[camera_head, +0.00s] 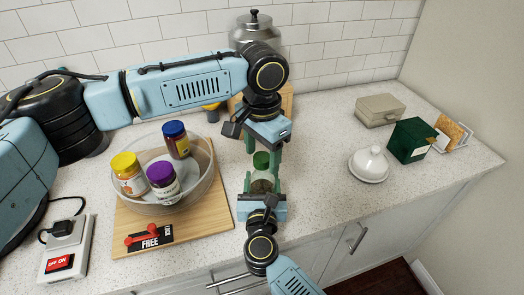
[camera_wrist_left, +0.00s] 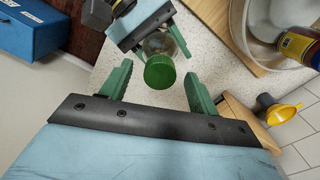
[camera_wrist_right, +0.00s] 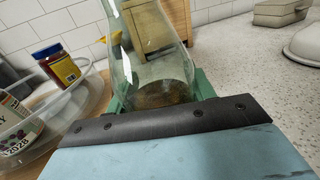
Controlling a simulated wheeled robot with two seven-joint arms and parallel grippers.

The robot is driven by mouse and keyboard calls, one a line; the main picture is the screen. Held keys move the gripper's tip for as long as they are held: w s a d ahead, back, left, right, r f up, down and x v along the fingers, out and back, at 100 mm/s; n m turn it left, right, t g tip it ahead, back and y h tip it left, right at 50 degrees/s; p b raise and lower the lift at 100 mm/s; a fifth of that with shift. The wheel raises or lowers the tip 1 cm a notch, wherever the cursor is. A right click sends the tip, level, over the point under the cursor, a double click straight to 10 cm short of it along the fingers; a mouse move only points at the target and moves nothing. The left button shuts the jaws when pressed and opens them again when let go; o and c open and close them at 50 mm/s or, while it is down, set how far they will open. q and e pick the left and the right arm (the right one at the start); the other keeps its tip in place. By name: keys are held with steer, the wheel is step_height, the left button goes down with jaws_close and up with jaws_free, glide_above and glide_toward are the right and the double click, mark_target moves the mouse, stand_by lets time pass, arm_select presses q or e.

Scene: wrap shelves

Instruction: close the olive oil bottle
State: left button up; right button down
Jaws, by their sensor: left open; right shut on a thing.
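The olive oil bottle (camera_head: 262,185) is clear glass with a little dark liquid at its bottom, as the right wrist view shows (camera_wrist_right: 160,75). My right gripper (camera_head: 262,181) is shut around the lower part of the bottle. A green cap (camera_head: 261,160) sits at the bottle's top; it also shows in the left wrist view (camera_wrist_left: 160,72). I cannot tell how tightly it sits. My left gripper (camera_head: 262,151) is open above the bottle, pointing down, its fingers on either side of the cap with gaps between.
A glass bowl (camera_head: 148,207) with several jars stands on a wooden board (camera_head: 190,222) to the left. A white covered dish (camera_head: 369,166), a dark green box (camera_head: 411,140) and a beige case (camera_head: 380,110) stand to the right. The counter between is clear.

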arm_select(q)
step_height(320, 180, up, 12)
stand_by(0.6)
arm_select(e)
steer(key=shift+c, duration=2.3)
jaws_free()
arm_select(q)
steer(key=shift+f+b, duration=0.7)
steer(key=shift+f, duration=0.05)
arm_select(e)
steer(key=s, duration=1.3)
steer(key=shift+s, duration=0.2)
